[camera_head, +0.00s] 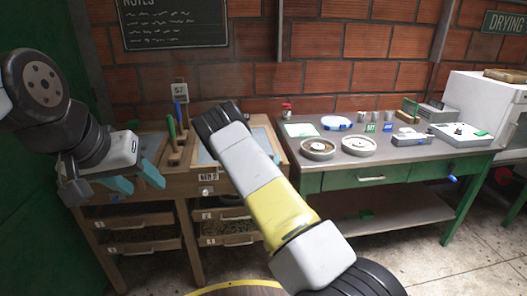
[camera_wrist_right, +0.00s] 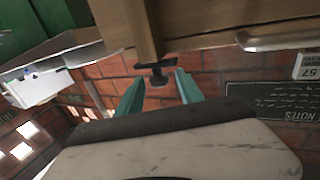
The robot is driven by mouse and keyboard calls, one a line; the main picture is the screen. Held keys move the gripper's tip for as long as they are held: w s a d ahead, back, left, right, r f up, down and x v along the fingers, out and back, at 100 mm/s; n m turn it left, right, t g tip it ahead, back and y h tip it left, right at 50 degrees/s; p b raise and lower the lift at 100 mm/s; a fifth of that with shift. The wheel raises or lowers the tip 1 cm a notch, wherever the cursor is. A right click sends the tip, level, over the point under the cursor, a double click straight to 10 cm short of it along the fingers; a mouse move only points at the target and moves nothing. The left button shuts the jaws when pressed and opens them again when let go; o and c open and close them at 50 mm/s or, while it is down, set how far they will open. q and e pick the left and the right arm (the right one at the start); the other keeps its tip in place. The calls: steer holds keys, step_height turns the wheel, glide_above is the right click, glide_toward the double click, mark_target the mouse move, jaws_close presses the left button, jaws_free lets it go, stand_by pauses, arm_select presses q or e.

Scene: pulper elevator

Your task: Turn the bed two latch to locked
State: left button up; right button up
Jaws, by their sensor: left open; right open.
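The bed two label (camera_head: 208,177) is on the front of the wooden stand, with a small pale knob-like fitting (camera_head: 207,190) just below it. In the right wrist view a dark T-shaped latch (camera_wrist_right: 156,70) hangs from a wooden rail; I cannot tell for sure that it is bed two's, nor its setting. My right gripper (camera_wrist_right: 160,84) is open, its teal fingers on either side of the latch in that view; contact is not clear. In the head view my right arm hides its gripper. My left gripper (camera_head: 137,179) is open and empty in front of the left bed.
Slatted drawers (camera_head: 225,227) sit below the beds. A green bench (camera_head: 400,153) with dishes and small items stands to the right. A brick wall and notes board (camera_head: 175,24) are behind. The floor before the bench is clear.

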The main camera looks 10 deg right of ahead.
steer(key=shift+x, duration=2)
jaws_close()
